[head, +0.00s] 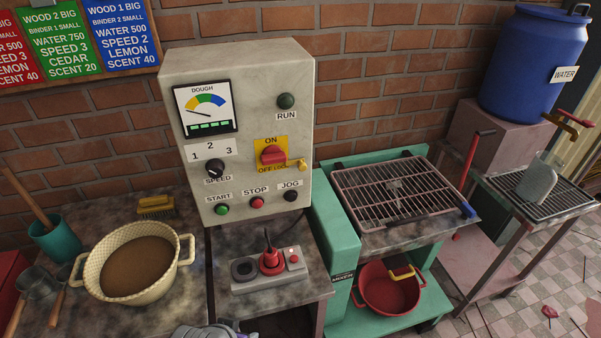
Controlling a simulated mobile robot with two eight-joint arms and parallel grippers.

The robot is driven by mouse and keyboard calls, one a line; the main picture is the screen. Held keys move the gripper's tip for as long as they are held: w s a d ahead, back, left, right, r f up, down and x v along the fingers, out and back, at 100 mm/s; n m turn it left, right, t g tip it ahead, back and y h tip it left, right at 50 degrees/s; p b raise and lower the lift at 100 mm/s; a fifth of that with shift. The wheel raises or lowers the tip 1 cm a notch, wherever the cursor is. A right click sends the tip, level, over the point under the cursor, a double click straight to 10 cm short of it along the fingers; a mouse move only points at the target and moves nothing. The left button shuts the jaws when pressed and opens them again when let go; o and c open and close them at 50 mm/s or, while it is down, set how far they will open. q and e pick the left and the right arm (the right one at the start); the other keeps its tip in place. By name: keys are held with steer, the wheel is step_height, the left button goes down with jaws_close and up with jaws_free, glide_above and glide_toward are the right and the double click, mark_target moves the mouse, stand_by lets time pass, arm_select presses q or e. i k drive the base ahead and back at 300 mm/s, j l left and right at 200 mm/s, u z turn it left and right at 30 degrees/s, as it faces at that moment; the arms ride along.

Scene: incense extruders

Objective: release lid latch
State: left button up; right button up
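A wire-grid lid (395,192) with a pinkish frame lies flat over the teal mixer (337,222). A small blue piece (467,210) sits at the lid's front right corner and looks like the latch; it is too small to tell its exact position. Through the grid, a pale mixing part shows below. A red-gripped lever (478,147) stands upright behind the lid's right side. Neither gripper can be made out; only a grey piece, perhaps part of my arm, shows at the bottom edge.
A red pot (389,288) sits under the lid. A cream pot (130,262) stands at left. A blue water barrel (530,62) and a metal stand (540,198) are at right.

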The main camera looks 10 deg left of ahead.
mark_target(467, 210)
steer(key=i+l+u, duration=0.1)
steer(key=i+l, duration=0.25)
steer(key=l, duration=0.15)
steer(key=i+l+u, duration=0.1)
steer(key=i+l, duration=0.25)
steer(key=l, duration=0.15)
